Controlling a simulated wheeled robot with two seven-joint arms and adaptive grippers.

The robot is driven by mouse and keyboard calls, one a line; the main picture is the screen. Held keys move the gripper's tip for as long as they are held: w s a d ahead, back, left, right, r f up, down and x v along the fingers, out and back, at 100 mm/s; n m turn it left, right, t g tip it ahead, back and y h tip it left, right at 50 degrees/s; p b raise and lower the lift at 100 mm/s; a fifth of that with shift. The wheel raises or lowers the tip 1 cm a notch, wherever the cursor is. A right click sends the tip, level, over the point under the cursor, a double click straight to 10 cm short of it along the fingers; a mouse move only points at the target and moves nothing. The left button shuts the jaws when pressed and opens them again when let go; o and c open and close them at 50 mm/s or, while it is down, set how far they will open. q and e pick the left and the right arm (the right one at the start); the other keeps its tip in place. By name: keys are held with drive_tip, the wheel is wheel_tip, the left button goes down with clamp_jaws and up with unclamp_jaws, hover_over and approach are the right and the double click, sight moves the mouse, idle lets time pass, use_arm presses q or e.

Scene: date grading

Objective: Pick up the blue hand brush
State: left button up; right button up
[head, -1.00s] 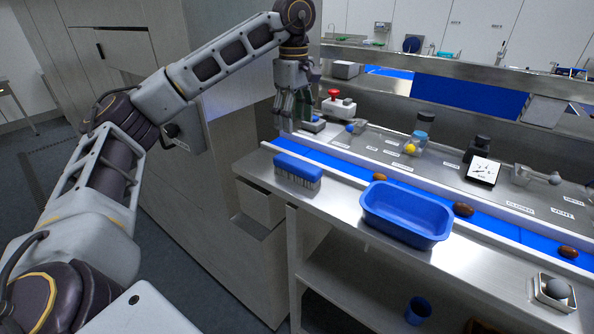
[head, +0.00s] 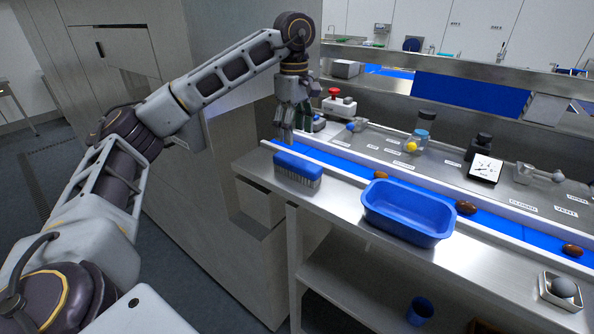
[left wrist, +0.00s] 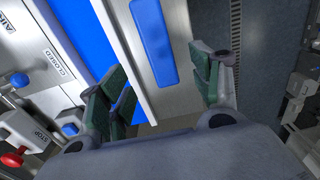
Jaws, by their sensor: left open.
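The blue hand brush (head: 298,168) lies on the near left end of the steel counter, blue back up and pale bristles down. In the left wrist view its blue back (left wrist: 151,42) shows ahead, between the lines of the two fingers. My left gripper (head: 292,132) hangs above and just behind the brush, fingers pointing down. It also shows in the left wrist view (left wrist: 160,88), open and empty, with its green-padded fingers wide apart. The gripper does not touch the brush. My right gripper is not in view.
A blue tub (head: 408,212) stands right of the brush on the counter (head: 345,205). A blue conveyor belt (head: 340,160) carrying dates (head: 466,208) runs behind. A red stop button (head: 334,92) stands behind the gripper. A dial gauge (head: 485,169) stands farther right.

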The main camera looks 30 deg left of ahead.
sight(296, 160)
use_arm(q)
drive_tip(key=shift+f+b, duration=0.7)
drive_tip(key=shift+f, duration=1.7)
drive_tip(key=shift+f, duration=0.1)
drive_tip(key=shift+w+d+f+p, duration=0.1)
drive_tip(key=shift+f+p, duration=0.2)
drive_tip(key=shift+f, duration=0.95)
drive_tip(key=shift+d+f+p, duration=0.1)
drive_tip(key=shift+f+p, duration=0.2)
drive_tip(key=shift+f, duration=0.9)
drive_tip(key=c, duration=1.2)
